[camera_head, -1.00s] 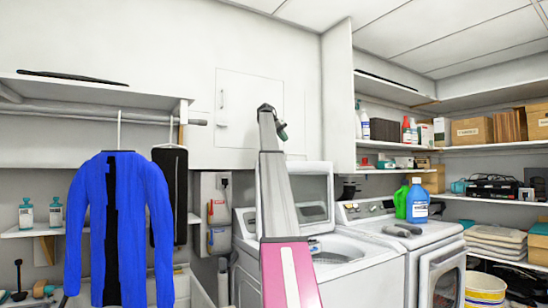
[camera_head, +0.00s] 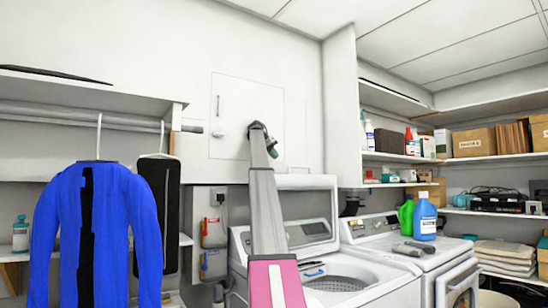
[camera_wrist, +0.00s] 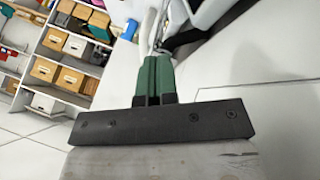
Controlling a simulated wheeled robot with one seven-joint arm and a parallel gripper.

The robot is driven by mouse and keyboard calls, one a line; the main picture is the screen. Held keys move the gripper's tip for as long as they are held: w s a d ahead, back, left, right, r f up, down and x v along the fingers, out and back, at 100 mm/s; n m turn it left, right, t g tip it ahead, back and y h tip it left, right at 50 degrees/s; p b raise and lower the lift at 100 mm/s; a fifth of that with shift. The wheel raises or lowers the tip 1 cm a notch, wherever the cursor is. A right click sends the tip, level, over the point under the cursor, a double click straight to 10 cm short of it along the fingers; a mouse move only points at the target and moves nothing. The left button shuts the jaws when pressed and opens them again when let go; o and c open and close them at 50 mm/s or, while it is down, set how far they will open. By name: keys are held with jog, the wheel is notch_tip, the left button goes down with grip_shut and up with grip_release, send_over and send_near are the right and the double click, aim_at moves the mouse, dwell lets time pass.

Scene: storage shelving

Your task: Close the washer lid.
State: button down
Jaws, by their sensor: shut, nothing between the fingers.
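The white washer (camera_head: 385,292) stands at the lower middle of the head view, with its round drum opening (camera_head: 338,284) exposed. Its lid (camera_head: 308,183) is raised upright at the back, above the opening; my arm hides its left part. My gripper (camera_head: 272,150) is at the top of my raised arm, higher than the lid in the picture and in front of the wall. In the wrist view, my gripper's green fingers (camera_wrist: 154,75) are together with nothing between them. I cannot tell the gripper's distance from the lid, and no contact shows.
A dryer (camera_head: 440,262) stands right of the washer with green and blue bottles (camera_head: 425,220) on top. A blue jacket (camera_head: 98,235) hangs at left from a rod. Shelves with boxes (camera_head: 474,140) line the right wall. The air above the drum opening looks clear.

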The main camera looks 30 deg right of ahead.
jog(key=x, duration=0.8)
